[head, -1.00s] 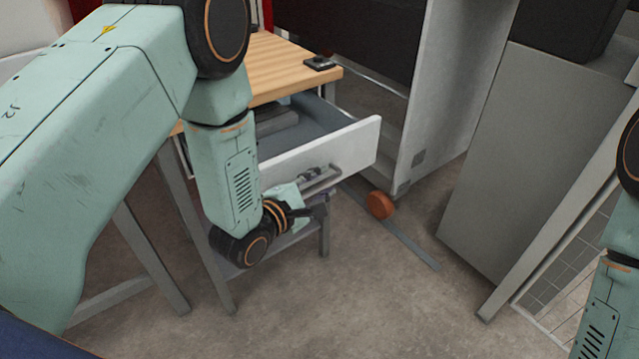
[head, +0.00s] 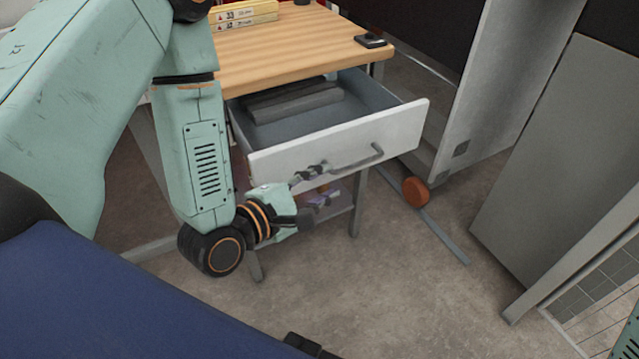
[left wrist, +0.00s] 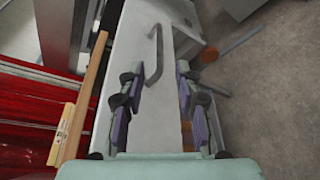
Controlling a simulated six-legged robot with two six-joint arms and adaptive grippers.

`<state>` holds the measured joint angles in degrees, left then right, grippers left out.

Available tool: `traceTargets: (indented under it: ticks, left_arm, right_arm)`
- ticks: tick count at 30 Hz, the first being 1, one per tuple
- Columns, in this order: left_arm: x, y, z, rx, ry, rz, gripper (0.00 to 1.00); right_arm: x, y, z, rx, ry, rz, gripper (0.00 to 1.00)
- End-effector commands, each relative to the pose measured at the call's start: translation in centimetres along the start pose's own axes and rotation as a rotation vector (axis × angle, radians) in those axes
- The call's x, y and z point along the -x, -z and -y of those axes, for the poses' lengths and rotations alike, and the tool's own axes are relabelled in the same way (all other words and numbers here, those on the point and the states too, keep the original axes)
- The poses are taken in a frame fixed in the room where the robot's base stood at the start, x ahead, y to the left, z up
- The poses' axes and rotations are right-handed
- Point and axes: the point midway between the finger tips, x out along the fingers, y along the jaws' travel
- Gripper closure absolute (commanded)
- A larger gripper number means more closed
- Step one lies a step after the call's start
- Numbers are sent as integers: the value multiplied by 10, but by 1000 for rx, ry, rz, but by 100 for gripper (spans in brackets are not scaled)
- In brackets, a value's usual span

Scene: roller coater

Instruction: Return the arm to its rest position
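My left arm comes in from the left in the head view. Its gripper (head: 326,184) is in front of the white face of the open drawer (head: 300,153), to the left of and below the drawer's bar handle (head: 358,160). In the left wrist view the two fingers (left wrist: 157,76) are spread wide with nothing held between them. My right gripper is not in view; only a bit of the right arm shows at the lower right.
The drawer hangs open under a wooden-topped table (head: 290,48) with yellow boxes (head: 245,14) and a small black item (head: 370,41) on it. A grey panel (head: 555,165) stands at the right, with an orange wheel (head: 415,192) nearby. The floor in front is clear.

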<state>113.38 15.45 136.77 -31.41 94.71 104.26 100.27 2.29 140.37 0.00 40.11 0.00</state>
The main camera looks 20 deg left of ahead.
Motion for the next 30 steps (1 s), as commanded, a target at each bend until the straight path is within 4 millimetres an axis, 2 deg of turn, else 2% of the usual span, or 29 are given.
traceTargets:
  ticks: [20, 25, 30]
  left_arm:
    - [4, 0, 0, -26, 1, 1, 66]
    - [5, 8, 16, -252, 78, -31, 66]
    - [13, 31, 49, -593, 264, -81, 66]
  right_arm:
    - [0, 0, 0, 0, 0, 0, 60]
    - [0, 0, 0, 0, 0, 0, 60]
    - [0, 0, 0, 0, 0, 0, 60]
